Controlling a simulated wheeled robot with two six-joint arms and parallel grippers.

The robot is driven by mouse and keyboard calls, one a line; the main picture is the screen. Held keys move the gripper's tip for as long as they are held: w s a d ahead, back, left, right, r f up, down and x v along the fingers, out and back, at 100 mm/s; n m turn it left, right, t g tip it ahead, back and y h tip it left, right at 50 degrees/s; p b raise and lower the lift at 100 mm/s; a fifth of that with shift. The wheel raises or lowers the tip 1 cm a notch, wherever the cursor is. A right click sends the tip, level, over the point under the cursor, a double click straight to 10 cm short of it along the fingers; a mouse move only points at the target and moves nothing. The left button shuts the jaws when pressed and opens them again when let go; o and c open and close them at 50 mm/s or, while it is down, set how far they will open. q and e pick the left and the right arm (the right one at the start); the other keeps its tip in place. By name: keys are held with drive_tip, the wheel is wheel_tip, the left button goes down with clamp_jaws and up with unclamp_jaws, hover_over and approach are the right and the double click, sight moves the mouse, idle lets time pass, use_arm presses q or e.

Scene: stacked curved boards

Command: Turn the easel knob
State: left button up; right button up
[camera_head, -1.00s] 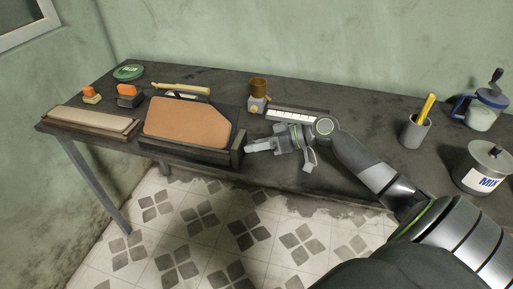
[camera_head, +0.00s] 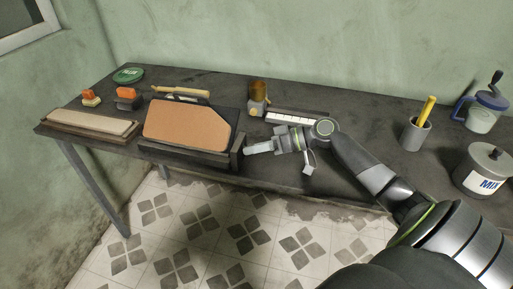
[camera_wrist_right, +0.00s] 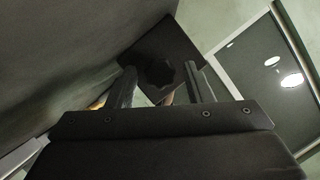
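The easel (camera_head: 237,152) is a dark frame on the table, left of centre, holding a tilted terracotta board (camera_head: 187,125). My right gripper (camera_head: 250,149) is at the easel's right end, with its fingers pointing left at it. In the right wrist view, a dark lobed knob (camera_wrist_right: 158,73) on a dark plate lies ahead, between the two fingers of the gripper (camera_wrist_right: 163,88). The fingers are apart, and gaps show on both sides of the knob. The knob cannot be made out in the head view. My left gripper is not in view.
A long pale slab (camera_head: 92,122) lies left of the easel. Orange-topped blocks (camera_head: 128,98) and a green round tin (camera_head: 128,75) stand behind. An amber jar (camera_head: 259,92) and a white-keyed strip (camera_head: 293,117) are behind my gripper. A grey cup (camera_head: 415,135) and a pot (camera_head: 484,170) stand right.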

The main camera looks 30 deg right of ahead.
idle(0.3)
drive_tip(key=v, duration=0.8)
drive_tip(key=shift+s+d+b, duration=0.15)
drive_tip(key=shift+d+b, duration=0.05)
drive_tip(key=shift+b, duration=0.2)
drive_tip(key=p+v, duration=0.1)
drive_tip(key=v, duration=0.8)
drive_tip(key=shift+a+p, duration=0.1)
drive_tip(key=shift+p, duration=0.3)
